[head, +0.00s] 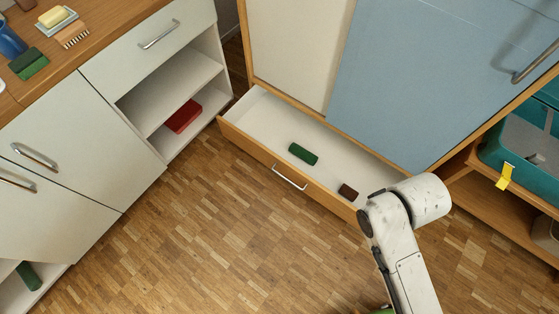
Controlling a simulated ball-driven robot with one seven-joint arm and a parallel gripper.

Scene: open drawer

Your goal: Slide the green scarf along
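A dark green rolled or folded piece (303,153), which looks like a scarf, lies in the open drawer (250,107), left of its middle. A small dark brown block (348,191) lies in the same drawer, to the right of the green piece and apart from it. My white arm reaches up from the bottom right and covers the drawer's right front corner. My gripper cannot be made out. Other green pieces lie on the wooden counter (29,62) and on the low shelf at bottom left (29,275). Which one is the scarf is not certain.
The drawer has a metal handle (289,177) and sits below a blue cabinet door (420,80). A white cabinet at left holds a red box (183,116) on its shelf. A teal crate (520,140) with a yellow tag is at right. The parquet floor (220,230) is clear.

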